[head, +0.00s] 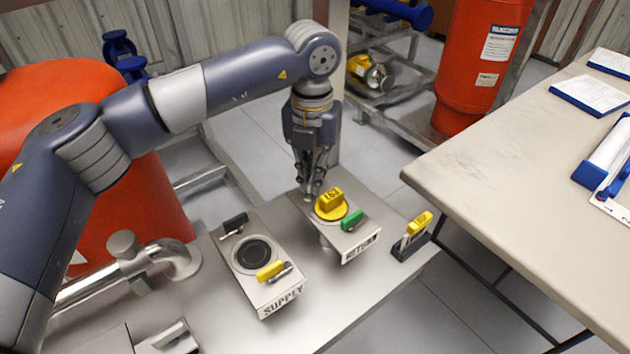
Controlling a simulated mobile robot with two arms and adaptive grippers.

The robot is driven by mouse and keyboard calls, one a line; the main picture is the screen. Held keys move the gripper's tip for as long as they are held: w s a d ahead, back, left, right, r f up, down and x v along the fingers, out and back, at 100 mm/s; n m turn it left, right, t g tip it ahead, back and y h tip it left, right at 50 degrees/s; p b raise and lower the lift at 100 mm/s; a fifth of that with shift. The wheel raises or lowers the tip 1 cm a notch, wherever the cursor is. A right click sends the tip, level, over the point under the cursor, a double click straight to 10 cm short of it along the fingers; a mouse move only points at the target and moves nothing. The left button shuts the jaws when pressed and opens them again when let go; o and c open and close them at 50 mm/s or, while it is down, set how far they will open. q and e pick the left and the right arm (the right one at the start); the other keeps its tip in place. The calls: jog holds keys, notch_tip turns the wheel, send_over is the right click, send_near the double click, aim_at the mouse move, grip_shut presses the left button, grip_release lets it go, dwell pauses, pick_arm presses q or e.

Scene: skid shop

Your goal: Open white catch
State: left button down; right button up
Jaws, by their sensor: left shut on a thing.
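My left gripper (311,191) points down at the back left corner of the box marked RETURN (362,247). Its fingers are shut on a small part there, which they mostly hide; it appears to be the white catch, and no other white catch shows. On the same box sit a round yellow cap marked 163 (331,204) and a green catch (352,220) at the front right. My right gripper is not in view.
The box marked SUPPLY (282,303) stands left of it, with a black catch (234,223) and a yellow catch (270,270). A yellow-topped piece (420,223) stands in a dark holder at right. A pipe elbow (182,255) is at left, a table (500,160) at right.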

pick_arm(q)
jog(key=m, duration=0.2)
jog(key=shift+m, duration=0.6)
jog(key=shift+m+b, duration=0.45)
jog(key=shift+m, duration=1.25)
jog(key=c, duration=1.7)
grip_release()
jog(key=shift+m, duration=0.3)
